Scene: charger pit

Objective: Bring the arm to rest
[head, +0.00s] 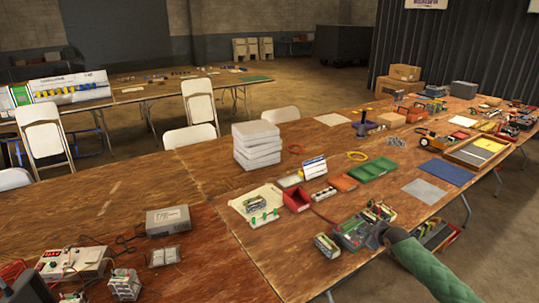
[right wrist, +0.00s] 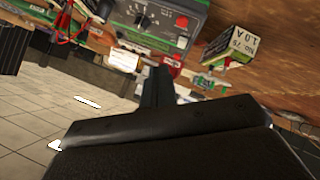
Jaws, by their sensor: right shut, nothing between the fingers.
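My right arm, in a green sleeve, comes in from the lower right of the head view. Its dark gripper (head: 376,238) is at the right side of a grey-green charger (head: 350,236) near the table's front edge. I cannot tell whether they touch. In the right wrist view the gripper (right wrist: 157,80) is shut with nothing between its fingers. My left gripper cannot be made out.
A labelled battery pack (head: 326,244) stands left of the charger. A red bin (head: 297,200) and a cream mat (head: 240,204) lie behind. Metal boxes and wired devices (head: 75,262) fill the lower left. The bare wood (head: 220,250) between is clear. Floor shows beyond the table's edge.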

